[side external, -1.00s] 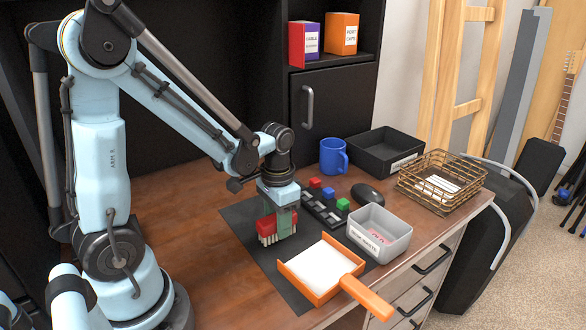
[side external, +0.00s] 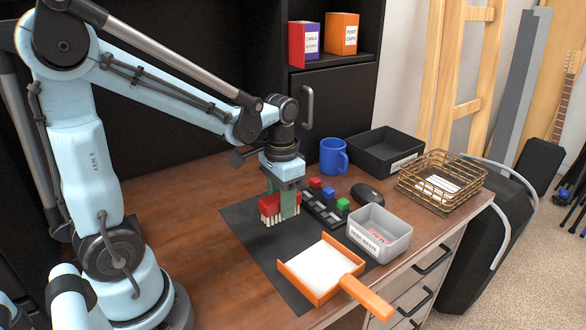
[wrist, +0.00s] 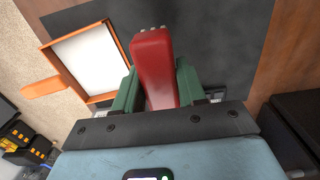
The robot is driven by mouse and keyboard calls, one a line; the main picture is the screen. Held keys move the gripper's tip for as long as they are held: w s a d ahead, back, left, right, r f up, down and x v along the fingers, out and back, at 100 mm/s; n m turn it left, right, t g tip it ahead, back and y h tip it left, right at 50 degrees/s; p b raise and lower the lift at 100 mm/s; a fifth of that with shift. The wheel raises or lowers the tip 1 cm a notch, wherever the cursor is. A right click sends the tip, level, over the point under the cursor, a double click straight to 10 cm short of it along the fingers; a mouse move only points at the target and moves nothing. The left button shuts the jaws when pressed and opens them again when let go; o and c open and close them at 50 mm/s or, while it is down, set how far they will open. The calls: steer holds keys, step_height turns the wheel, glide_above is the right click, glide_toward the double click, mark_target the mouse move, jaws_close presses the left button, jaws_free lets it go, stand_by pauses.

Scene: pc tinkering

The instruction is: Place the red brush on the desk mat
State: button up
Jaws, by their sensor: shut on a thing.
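The red brush (side external: 275,205) has a red body and pale bristles pointing down. My gripper (side external: 281,203) is shut on it, with green fingers on either side of the red body. The brush is over the dark desk mat (side external: 270,250), near its back part; the gap under the bristles is hard to judge. In the wrist view the brush (wrist: 153,65) runs between the fingers of my gripper (wrist: 157,85), its bristle end mostly hidden. The mat (wrist: 215,40) also shows behind it there.
A keypad with coloured blocks (side external: 322,212), a mouse (side external: 368,194) and a grey labelled bin (side external: 380,238) stand to the right. A blue mug (side external: 332,157), black tray (side external: 385,152) and wire basket (side external: 440,185) are further back.

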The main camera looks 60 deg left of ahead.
steer(key=shift+r, duration=1.1)
steer(key=shift+f, duration=4.05)
steer(key=shift+f, duration=0.4)
steer(key=o, duration=0.6)
steer(key=shift+o, duration=0.4)
steer(key=o, duration=0.5)
